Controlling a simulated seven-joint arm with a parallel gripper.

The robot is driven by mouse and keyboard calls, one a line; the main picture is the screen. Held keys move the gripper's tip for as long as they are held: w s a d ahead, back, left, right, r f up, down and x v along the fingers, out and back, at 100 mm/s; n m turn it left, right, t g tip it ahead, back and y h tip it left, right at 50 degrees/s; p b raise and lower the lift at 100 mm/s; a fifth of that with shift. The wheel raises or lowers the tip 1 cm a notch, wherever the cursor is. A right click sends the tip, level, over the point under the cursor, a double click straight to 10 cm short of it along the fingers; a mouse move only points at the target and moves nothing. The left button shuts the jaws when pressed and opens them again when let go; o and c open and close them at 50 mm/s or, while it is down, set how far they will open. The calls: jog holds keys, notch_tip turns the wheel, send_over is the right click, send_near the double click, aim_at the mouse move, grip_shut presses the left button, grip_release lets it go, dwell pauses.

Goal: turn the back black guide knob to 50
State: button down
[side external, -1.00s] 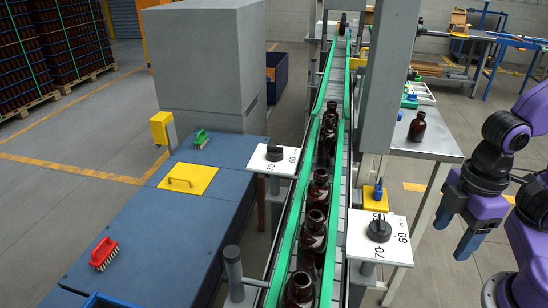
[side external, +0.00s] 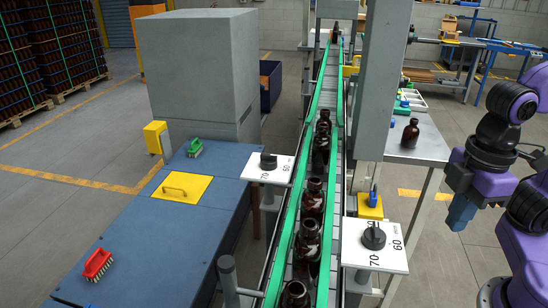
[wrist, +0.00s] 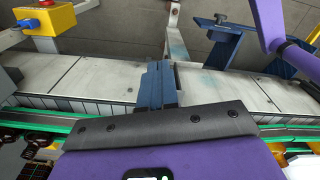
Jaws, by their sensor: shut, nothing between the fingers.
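One black guide knob (side external: 268,160) sits on a white plate left of the conveyor, marked 70 and 60. Another black knob (side external: 374,236) sits on a white plate right of the conveyor, also marked 70 and 60. I cannot read either exact setting, and no 50 mark is legible. My gripper (side external: 461,216) is at the right, apart from both knobs, its blue fingers pointing down. In the wrist view the fingers (wrist: 156,85) are together and empty; neither black knob can be made out there.
Amber bottles (side external: 311,198) line the conveyor between green guide rails (side external: 286,236). A grey post (side external: 378,90) rises beside the conveyor. A side table (side external: 425,146) holds one bottle. Open floor lies below my gripper.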

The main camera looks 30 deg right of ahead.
notch_tip(320, 180, up, 14)
jog(key=w+a+m+t+h, duration=0.1)
jog(key=w+a+m+t, duration=0.5)
jog(key=w+a, duration=1.45)
jog(key=n+t, duration=0.1)
send_near(273, 165)
jog(key=a+f, duration=0.1)
jog(key=f, duration=0.2)
jog(key=w+a+f, duration=0.1)
jog(key=f, duration=0.1)
jog(key=shift+a, duration=0.35)
jog(key=shift+w+d+f, duration=0.15)
jog(key=shift+w+d, duration=0.9)
jog(key=shift+w, duration=0.05)
jog(key=shift+w+d, duration=0.35)
jog(key=shift+d+n+y, duration=0.35)
jog(key=shift+n+y, duration=0.25)
jog(key=shift+n, duration=0.6)
